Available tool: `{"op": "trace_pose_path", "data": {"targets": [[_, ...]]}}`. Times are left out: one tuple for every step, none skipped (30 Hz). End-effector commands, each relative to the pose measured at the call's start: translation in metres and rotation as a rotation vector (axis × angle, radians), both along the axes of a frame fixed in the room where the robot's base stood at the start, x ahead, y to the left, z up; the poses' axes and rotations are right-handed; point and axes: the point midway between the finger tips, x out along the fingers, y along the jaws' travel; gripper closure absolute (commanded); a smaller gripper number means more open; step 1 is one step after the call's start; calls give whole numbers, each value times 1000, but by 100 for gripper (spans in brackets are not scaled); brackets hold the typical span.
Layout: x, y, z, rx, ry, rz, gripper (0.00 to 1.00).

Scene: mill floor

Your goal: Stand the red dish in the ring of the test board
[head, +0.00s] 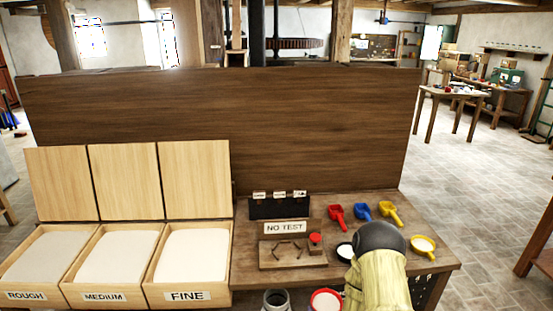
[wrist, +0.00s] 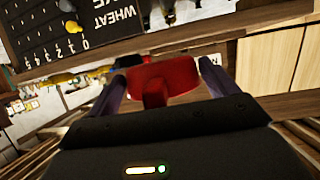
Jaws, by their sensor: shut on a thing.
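The red dish (head: 325,300), with white stuff inside, shows at the bottom edge of the head view, in front of the table. In the wrist view my gripper (wrist: 164,72) is shut on the red dish (wrist: 175,75), with its red tab towards the camera. The dish's inside is hidden there. The test board (head: 268,262) is a wooden block on the table, left of and beyond the dish. Its ring (head: 287,247) shows as dark curved pieces and looks empty.
Scoops (head: 362,211), a dark-rimmed dish (head: 345,252) and a yellow dish (head: 423,245) lie rightwards. Flour bins (head: 190,257) fill the left. A dark jar (head: 276,301) is beside the red dish.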

Motion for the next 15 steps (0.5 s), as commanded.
{"op": "trace_pose_path", "data": {"targets": [[0, 0, 0, 0, -1, 0, 43], [0, 0, 0, 0, -1, 0, 43], [-1, 0, -1, 0, 0, 0, 43], [-2, 0, -3, 0, 0, 0, 43], [-3, 0, -5, 0, 1, 0, 43], [-5, 0, -8, 0, 2, 1, 43], [-8, 0, -12, 0, 4, 1, 43], [-10, 0, -16, 0, 4, 0, 43], [-14, 0, -21, 0, 5, 0, 43], [-18, 0, -26, 0, 5, 0, 43], [-21, 0, -30, 1, 6, 0, 43], [-26, 0, -36, 1, 6, 0, 43], [-30, 0, -40, 1, 6, 0, 43], [-33, 0, -43, 0, 5, 0, 43], [-37, 0, -48, 0, 4, 0, 43]]}}
